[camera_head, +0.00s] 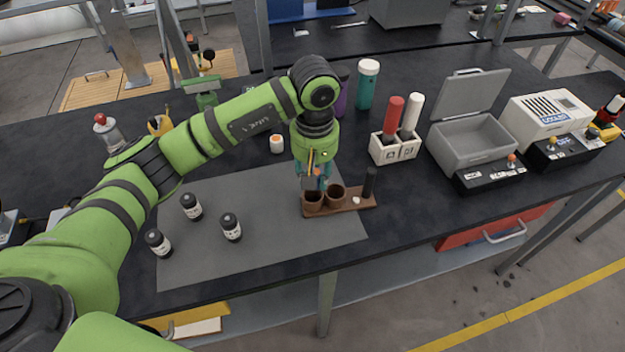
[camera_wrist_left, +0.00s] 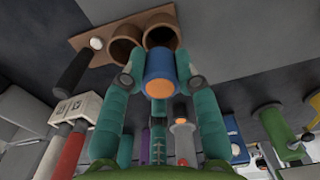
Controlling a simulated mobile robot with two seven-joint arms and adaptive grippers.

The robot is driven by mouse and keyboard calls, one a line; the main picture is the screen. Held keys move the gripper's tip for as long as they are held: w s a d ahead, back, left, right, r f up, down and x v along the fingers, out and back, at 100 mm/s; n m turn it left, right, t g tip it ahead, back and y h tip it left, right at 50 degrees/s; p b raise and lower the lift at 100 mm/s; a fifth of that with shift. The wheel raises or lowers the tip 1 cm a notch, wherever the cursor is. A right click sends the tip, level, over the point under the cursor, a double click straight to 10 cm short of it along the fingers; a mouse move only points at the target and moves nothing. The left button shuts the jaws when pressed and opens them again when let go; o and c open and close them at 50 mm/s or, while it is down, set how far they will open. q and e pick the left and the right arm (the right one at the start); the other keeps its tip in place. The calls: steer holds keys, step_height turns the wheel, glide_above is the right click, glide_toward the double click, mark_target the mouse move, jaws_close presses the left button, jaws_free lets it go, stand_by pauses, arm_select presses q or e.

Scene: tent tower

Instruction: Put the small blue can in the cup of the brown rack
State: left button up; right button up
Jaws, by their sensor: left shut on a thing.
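The brown rack (camera_head: 346,207) lies on the grey mat, with two open cups, a white knob and a dark post. It also shows at the top of the left wrist view (camera_wrist_left: 88,38). My left gripper (camera_head: 313,182) points down over the left cup (camera_head: 313,200). In the left wrist view my left gripper (camera_wrist_left: 160,82) is shut on the small blue can (camera_wrist_left: 160,68), which has an orange end. The can's far end is close to one cup's mouth (camera_wrist_left: 161,34); I cannot tell whether it is inside. The head view mostly hides the can. My right gripper is out of view.
Several black bottles (camera_head: 231,227) stand on the grey mat (camera_head: 270,250) left of the rack. A white holder (camera_head: 394,148) with red and white tubes stands behind right, beside an open grey box (camera_head: 473,140). A small white jar (camera_head: 277,144) stands behind the mat.

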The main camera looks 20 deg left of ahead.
arm_select(q)
steer(key=shift+s+a+f, duration=0.1)
steer(key=shift+a+f, duration=0.05)
step_height(320, 180, down, 3)
steer(key=shift+f+p, duration=0.15)
steer(key=shift+p, duration=0.85)
steer(key=shift+f, duration=0.3)
steer(key=shift+f, duration=0.1)
steer(key=shift+s+f+b, duration=0.4)
steer(key=shift+f+b, duration=0.25)
steer(key=shift+b, duration=0.35)
steer(key=o, duration=1)
steer(key=shift+w+f, duration=0.15)
steer(key=shift+w, duration=0.15)
